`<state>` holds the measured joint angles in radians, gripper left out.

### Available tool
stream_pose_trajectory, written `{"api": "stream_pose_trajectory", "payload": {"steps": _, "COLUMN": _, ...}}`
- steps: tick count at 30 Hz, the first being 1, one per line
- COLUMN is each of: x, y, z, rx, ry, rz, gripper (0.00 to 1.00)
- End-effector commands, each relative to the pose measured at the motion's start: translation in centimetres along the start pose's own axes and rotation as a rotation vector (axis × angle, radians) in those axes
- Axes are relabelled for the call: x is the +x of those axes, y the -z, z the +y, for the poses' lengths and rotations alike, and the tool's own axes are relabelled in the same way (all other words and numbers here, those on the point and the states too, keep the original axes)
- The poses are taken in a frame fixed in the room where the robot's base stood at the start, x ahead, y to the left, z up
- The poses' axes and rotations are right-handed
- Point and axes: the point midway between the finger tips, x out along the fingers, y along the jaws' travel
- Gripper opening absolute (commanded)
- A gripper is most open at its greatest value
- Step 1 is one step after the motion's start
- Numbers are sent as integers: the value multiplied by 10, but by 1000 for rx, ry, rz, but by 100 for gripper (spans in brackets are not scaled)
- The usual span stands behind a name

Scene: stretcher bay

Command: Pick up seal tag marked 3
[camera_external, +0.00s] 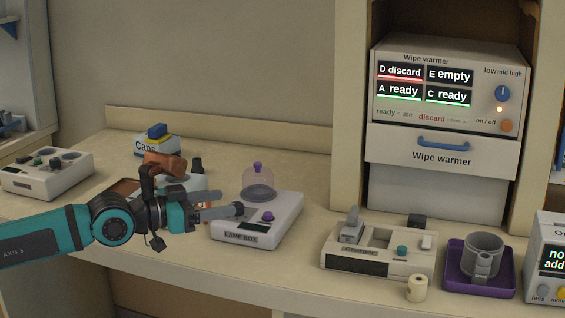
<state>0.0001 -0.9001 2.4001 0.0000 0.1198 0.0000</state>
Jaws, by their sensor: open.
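I cannot make out a seal tag marked 3 in this view; no numeral 3 is readable on anything. My gripper (226,205) is open, with its grey fingers pointing right. It appears beside or over the left part of the lamp box (262,232), a white unit with a purple knob and a clear purple-topped dome. I cannot tell whether the fingers touch it. No object is visible between the fingers. My arm hides part of the counter behind it.
A box lettered "Caps" (143,147) stands behind my arm. A white device (45,173) is at far left. A slotted unit (378,262), a cream roll (417,288) and a purple tray (454,283) with a grey mug (483,252) stand right. The wipe warmer (440,147) is behind.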

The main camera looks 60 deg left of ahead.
Motion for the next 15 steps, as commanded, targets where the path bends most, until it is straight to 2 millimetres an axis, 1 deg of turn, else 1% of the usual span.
{"api": "stream_pose_trajectory", "payload": {"steps": 5, "x": 2, "y": 0, "z": -2, "rx": 0, "ry": 6, "rz": -8, "gripper": 58}}
{"api": "stream_pose_trajectory", "payload": {"steps": 8, "x": 9, "y": 1, "z": -10, "rx": 1, "ry": 32, "rz": -46, "gripper": 58}}
{"api": "stream_pose_trajectory", "payload": {"steps": 11, "x": 20, "y": 3, "z": -28, "rx": -1, "ry": 81, "rz": -123, "gripper": 58}}
{"api": "stream_pose_trajectory", "payload": {"steps": 15, "x": 38, "y": 4, "z": -61, "rx": -13, "ry": 167, "rz": -263, "gripper": 58}}
